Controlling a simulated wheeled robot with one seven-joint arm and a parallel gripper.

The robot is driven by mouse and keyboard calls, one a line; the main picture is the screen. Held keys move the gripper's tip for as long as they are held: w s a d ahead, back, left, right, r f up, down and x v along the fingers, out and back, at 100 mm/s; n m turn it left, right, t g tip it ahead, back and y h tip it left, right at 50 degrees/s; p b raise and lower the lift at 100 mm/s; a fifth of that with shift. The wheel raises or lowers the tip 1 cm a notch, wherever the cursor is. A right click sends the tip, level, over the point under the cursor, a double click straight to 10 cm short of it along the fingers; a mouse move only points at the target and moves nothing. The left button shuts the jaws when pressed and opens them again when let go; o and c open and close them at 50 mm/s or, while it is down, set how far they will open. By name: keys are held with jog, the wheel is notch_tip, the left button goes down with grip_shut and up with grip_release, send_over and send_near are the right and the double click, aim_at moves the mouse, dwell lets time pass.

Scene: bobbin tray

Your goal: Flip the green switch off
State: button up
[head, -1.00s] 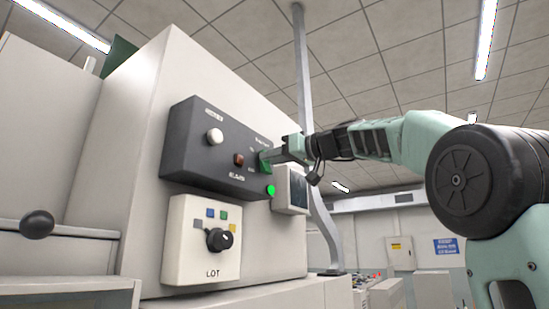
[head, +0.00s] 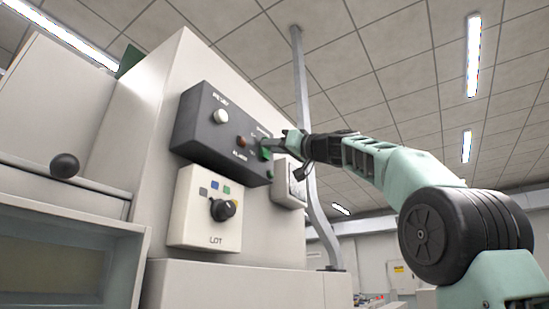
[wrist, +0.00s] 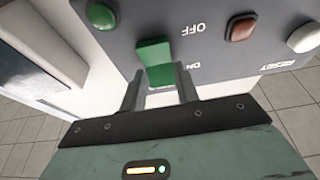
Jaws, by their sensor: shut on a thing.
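The green switch (wrist: 154,60) is a green lever on the dark control panel (wrist: 225,65); it also shows in the head view (head: 265,153). The fingers partly hide the switch in the head view. A round green lamp (head: 269,174) below the switch looks dark; it also shows in the wrist view (wrist: 101,15).
The panel also has a brown-red button (wrist: 241,28) and a white reset button (wrist: 306,38). A LOT box with a black knob (head: 222,210) is below. A metal pole (head: 301,85) stands behind.

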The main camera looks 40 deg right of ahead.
jog(key=shift+r, duration=0.1)
jog(key=o, duration=1)
jog(key=b+v, duration=0.3)
jog(key=v, duration=0.2)
jog(key=b+v, duration=0.3)
jog(key=v, duration=0.3)
jog(key=b+v, duration=0.3)
jog(key=v, duration=0.3)
jog(key=shift+s+f, duration=0.15)
jog(key=shift+f, duration=0.2)
